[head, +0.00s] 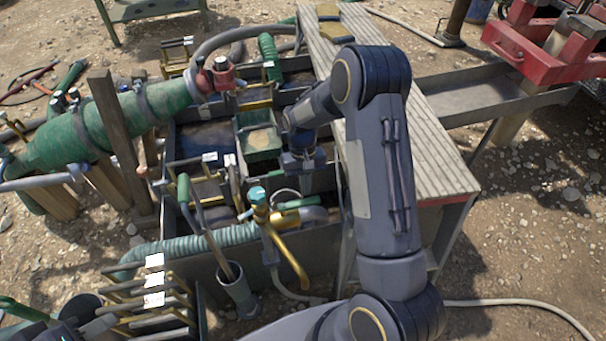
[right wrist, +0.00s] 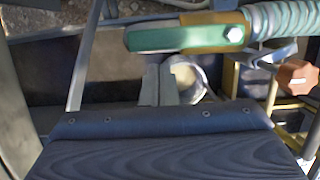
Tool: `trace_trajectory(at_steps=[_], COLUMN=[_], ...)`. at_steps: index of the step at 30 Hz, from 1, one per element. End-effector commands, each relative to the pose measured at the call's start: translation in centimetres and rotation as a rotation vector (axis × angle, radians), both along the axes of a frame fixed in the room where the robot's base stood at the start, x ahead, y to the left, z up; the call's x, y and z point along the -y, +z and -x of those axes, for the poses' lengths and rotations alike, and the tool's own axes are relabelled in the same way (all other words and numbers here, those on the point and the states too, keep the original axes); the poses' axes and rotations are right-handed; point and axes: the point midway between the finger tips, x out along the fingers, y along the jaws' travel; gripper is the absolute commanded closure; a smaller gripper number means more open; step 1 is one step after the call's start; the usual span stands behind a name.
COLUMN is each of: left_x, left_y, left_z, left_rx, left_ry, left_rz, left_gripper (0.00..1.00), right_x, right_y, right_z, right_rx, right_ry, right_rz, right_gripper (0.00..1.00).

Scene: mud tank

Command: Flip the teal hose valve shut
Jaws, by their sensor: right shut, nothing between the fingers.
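The teal hose valve (head: 258,195) has a teal cap and brass body at the tank's near edge, beside a ribbed teal hose (head: 205,243). Its green lever (head: 299,203) points right in the head view, away from the hose. In the right wrist view the green lever (right wrist: 180,36) lies level across the top, with a bolt at its right end and the ribbed hose (right wrist: 288,18) beyond. My right gripper (head: 304,168) is above the tank, just behind the lever; its fingers (right wrist: 158,85) are shut and empty, apart from the lever.
A slatted plank bench (head: 440,160) stands right of the tank, beneath my right arm. A grey pipe holder (head: 238,292) with tools and a rack (head: 150,300) stand in front. A big green cylinder (head: 75,140) lies left.

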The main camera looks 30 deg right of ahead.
Motion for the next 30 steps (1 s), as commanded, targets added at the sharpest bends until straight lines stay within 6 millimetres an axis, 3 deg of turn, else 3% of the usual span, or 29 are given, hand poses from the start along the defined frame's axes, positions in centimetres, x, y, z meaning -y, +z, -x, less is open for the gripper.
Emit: trace_trajectory(at_steps=[30], left_x=[0.0], left_y=[0.2], left_z=[0.0], left_rx=[0.000], left_ry=[0.000], left_rz=[0.000], left_gripper=[0.64], right_x=[0.0], right_y=[0.0], right_z=[1.5], right_rx=[-0.001], right_ry=[-0.082], right_rz=[0.001], right_gripper=[1.00])
